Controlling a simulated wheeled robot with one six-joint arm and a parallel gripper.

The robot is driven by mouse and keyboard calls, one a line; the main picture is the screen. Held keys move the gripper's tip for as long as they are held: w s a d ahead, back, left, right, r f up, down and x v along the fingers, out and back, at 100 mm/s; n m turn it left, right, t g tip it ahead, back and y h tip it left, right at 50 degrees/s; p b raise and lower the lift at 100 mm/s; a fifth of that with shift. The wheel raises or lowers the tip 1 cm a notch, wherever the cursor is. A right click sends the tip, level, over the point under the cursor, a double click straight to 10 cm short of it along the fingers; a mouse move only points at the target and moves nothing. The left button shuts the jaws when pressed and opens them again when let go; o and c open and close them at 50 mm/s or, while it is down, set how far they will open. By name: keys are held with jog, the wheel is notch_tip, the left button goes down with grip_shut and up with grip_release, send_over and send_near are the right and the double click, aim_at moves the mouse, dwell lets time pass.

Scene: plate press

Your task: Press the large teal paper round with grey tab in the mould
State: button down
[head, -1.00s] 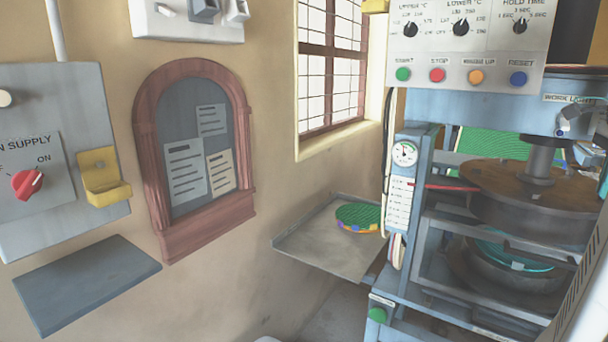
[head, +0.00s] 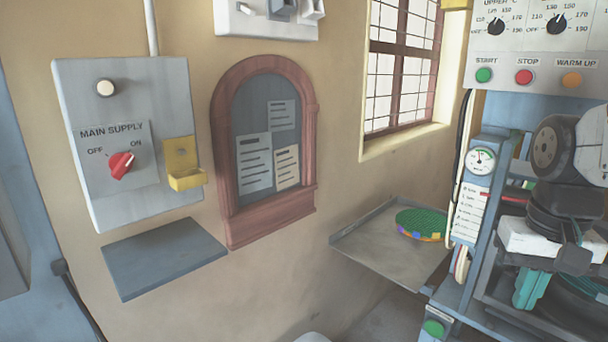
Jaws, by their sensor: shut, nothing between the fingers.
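The press (head: 481,215) stands at the right edge of the head view, partly cut off. My gripper (head: 530,290) hangs in front of it, with teal fingers below a white body. It is shut and holds nothing. The lower mould (head: 583,306) is mostly hidden behind my gripper and arm. The large teal paper round cannot be made out clearly now. The press panel shows a green START button (head: 484,75), a red STOP button (head: 524,77) and an orange WARM UP button (head: 571,80).
A grey side tray (head: 390,262) holds a stack of rounds with green on top (head: 422,222). The MAIN SUPPLY box (head: 130,140) has a red knob (head: 121,165) turned toward ON. A grey shelf (head: 165,258) sits below. A green button (head: 433,328) is low on the press.

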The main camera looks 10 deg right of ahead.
jog(key=s+a+f+n+t, duration=0.1)
jog(key=a+n, duration=0.4)
jog(key=a, duration=0.5)
jog(key=shift+s+f, duration=0.2)
jog(key=shift+s, duration=0.7)
jog(key=shift+d, duration=0.2)
